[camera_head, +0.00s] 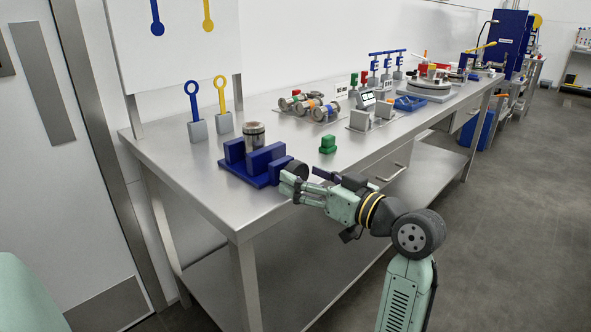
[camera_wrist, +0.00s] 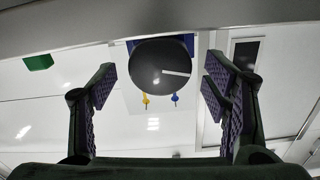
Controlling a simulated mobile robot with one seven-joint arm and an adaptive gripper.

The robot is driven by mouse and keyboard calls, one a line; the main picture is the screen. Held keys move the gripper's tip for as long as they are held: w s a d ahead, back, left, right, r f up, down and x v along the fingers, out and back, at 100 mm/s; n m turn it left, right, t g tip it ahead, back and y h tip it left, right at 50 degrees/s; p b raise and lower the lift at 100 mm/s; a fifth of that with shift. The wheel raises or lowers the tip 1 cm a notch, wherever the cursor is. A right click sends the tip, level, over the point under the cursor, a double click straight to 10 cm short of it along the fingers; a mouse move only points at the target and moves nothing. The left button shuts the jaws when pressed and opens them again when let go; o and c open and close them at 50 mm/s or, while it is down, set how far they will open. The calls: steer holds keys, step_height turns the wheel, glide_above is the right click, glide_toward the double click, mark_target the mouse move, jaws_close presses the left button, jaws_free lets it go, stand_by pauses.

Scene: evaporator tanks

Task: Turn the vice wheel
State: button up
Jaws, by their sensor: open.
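In the wrist view the wheel (camera_wrist: 160,62) is a black disc with a white line, at the top middle. My gripper (camera_wrist: 160,88) is open, with one finger on each side of the wheel and visible gaps. I cannot tell whether the fingertips reach the wheel's depth.
A green block (camera_head: 328,144) stands on the bench behind my gripper. A blue and a yellow ring-topped tool (camera_head: 221,97) stand in grey holders behind the vice. Several metal cylinders (camera_head: 320,110) lie farther along. The bench's front edge (camera_head: 262,226) runs below my gripper.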

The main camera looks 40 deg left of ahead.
mark_target(300, 176)
steer(key=shift+w+a, duration=0.1)
steer(key=shift+a, duration=1.4)
steer(key=c, duration=1.2)
steer(key=shift+o, duration=0.2)
steer(key=m+p, duration=0.2)
steer(key=p, duration=0.1)
steer(key=shift+r, duration=0.25)
steer(key=shift+m+p, duration=0.4)
steer(key=shift+m, duration=0.3)
steer(key=shift+f+m, duration=0.3)
steer(key=shift+m, duration=0.4)
